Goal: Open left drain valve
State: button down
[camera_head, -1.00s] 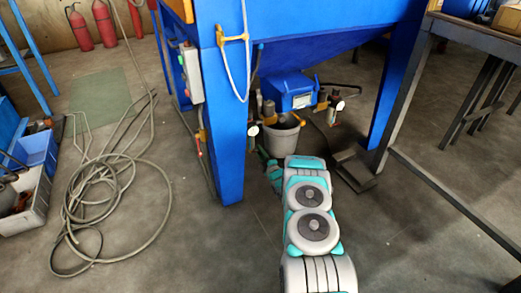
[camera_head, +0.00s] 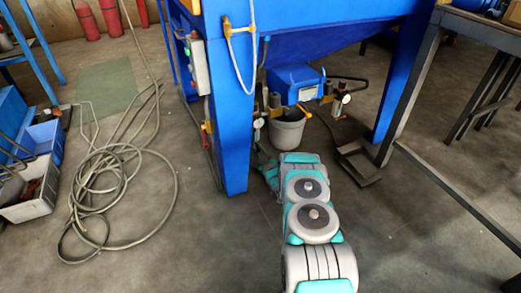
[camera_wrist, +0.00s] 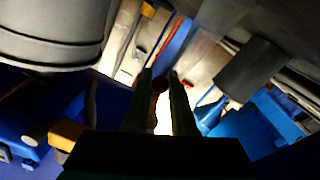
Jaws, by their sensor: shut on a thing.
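The left filter unit with its small pale gauge (camera_head: 258,124) hangs under the blue cabinet, beside the cabinet's front leg. Its drain valve at the bottom is too small to make out in the head view. My gripper (camera_wrist: 161,77) shows in the wrist view with its two dark fingers close together. In the head view the gripper end of my arm is below the left unit, mostly hidden and too small to read. A similar right unit (camera_head: 337,105) hangs further right.
A grey bucket (camera_head: 287,132) stands just right of the left unit. The blue cabinet leg (camera_head: 234,140) is close on the left. A coiled hose (camera_head: 120,190) lies on the left floor. A dark metal frame (camera_head: 410,100) stands at the right.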

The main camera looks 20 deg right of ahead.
jog(key=shift+a+f+m, duration=0.1)
jog(key=shift+a+m, duration=0.3)
jog(key=shift+m, duration=0.5)
jog(key=c, duration=0.7)
grip_release()
jog(key=shift+c, duration=0.2)
jog(key=s+p, duration=0.1)
jog(key=s, duration=0.7)
jog(key=shift+w, duration=0.1)
